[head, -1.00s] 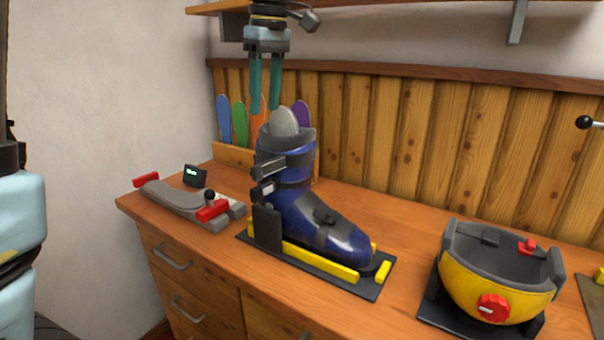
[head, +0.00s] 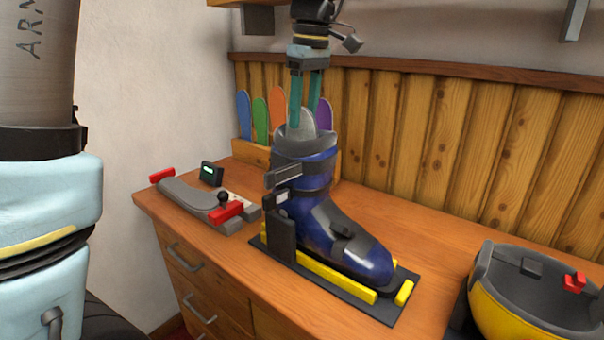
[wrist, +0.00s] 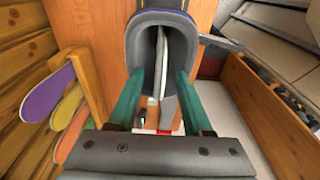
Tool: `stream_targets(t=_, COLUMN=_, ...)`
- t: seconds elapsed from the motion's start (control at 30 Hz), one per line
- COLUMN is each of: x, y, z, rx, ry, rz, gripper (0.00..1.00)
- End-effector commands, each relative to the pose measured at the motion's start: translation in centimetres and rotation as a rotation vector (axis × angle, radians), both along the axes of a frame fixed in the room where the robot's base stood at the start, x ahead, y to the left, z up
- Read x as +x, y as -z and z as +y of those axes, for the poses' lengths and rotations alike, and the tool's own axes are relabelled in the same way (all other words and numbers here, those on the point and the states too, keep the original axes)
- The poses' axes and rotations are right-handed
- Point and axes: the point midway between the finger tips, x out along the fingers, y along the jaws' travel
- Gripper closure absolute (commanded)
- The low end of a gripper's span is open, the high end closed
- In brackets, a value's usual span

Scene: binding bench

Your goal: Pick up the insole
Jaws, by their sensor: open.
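A grey insole (head: 309,122) stands upright in the top opening of the blue ski boot (head: 318,172), its rounded end sticking out. In the wrist view the insole (wrist: 160,65) shows edge-on as a thin pale strip inside the boot's dark collar (wrist: 130,42). My gripper (head: 305,114) is open and points down at the boot top. In the wrist view its two teal fingers (wrist: 159,77) are on either side of the insole, with visible gaps. The insole's lower part is hidden inside the boot.
Coloured insoles (head: 277,108) stand in a wooden rack (head: 248,152) behind the boot. A grey device with red handles (head: 190,198) and a small display (head: 211,173) are to the left. A yellow bowl-shaped holder (head: 500,312) is at right. Bare bench lies between boot and holder.

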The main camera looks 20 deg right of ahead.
Motion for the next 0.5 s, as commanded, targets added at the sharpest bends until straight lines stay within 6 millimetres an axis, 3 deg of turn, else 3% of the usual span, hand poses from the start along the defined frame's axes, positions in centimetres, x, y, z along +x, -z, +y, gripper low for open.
stream_targets(t=0.23, x=0.3, y=1.7, z=0.2, rx=0.002, ry=-0.001, rz=0.001, gripper=0.5)
stream_targets(t=0.5, x=0.8, y=5.4, z=0.4, rx=0.001, ry=0.0, rz=0.0, gripper=0.5)
